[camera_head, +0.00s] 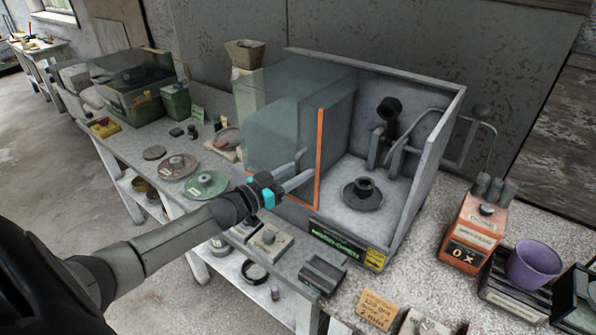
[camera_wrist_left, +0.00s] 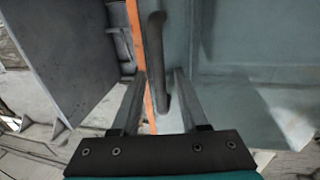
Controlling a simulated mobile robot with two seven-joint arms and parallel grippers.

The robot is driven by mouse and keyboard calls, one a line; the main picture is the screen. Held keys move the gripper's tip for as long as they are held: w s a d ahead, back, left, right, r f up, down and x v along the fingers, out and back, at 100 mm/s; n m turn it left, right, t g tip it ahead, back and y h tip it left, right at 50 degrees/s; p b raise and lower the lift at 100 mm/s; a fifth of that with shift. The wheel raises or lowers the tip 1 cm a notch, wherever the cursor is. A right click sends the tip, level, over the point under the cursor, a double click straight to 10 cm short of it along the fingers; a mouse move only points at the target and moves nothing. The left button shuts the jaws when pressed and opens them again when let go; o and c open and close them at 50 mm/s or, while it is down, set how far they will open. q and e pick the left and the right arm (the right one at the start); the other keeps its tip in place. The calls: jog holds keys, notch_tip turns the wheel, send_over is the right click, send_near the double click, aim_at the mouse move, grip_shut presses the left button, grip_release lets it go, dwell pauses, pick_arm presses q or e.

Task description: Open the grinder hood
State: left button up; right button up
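The grinder hood (camera_head: 285,125) is a bluish see-through cover with an orange front edge strip (camera_head: 319,160). It covers the left side of the grey grinder housing (camera_head: 420,150), whose right part is uncovered and shows a dark round hub (camera_head: 363,190). My left gripper (camera_head: 303,170) is at the hood's front, near the orange strip. In the left wrist view, its two fingers (camera_wrist_left: 160,78) are apart, with a dark upright bar handle (camera_wrist_left: 156,50) of the hood between them. I cannot tell whether either finger touches it. My right gripper is not in view.
An orange control box (camera_head: 472,235) and a purple cup (camera_head: 533,265) stand right of the grinder. Round discs (camera_head: 206,184), a green bin (camera_head: 176,101) and small blocks crowd the bench to the left. A bent metal pipe (camera_head: 490,140) rises behind the housing's right wall.

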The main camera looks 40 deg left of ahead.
pick_arm(q)
jog(key=shift+s, duration=0.1)
jog(key=p+v, duration=0.1)
jog(key=v, duration=1.4)
jog(key=shift+a, duration=0.1)
dwell(0.6)
jog(key=s+f+n+g+y+b, duration=0.15)
jog(key=s+f, duration=0.25)
jog(key=f, duration=0.7)
jog(key=s+f+n+g+y+b, duration=0.1)
jog(key=s+f+g+y+b, duration=0.15)
jog(key=f, duration=0.85)
jog(key=s+f+n+g+y+b, duration=0.1)
jog(key=s+f+g+y+b, duration=0.2)
jog(key=f, duration=0.8)
jog(key=s+d+f+m+g+h+b, duration=0.1)
jog(key=s+d+f+g+b, duration=0.2)
jog(key=s+d+f, duration=0.7)
jog(key=s+d+f+m+g+h+b, duration=0.2)
jog(key=s+d+f+g+b, duration=0.2)
jog(key=s+d+f, duration=0.5)
jog(key=s+f+g, duration=0.2)
jog(key=s+f, duration=0.2)
jog(key=f, duration=0.2)
jog(key=shift+s+d+f+g, duration=0.2)
jog(key=shift+d+f+g, duration=0.1)
jog(key=shift+d, duration=0.05)
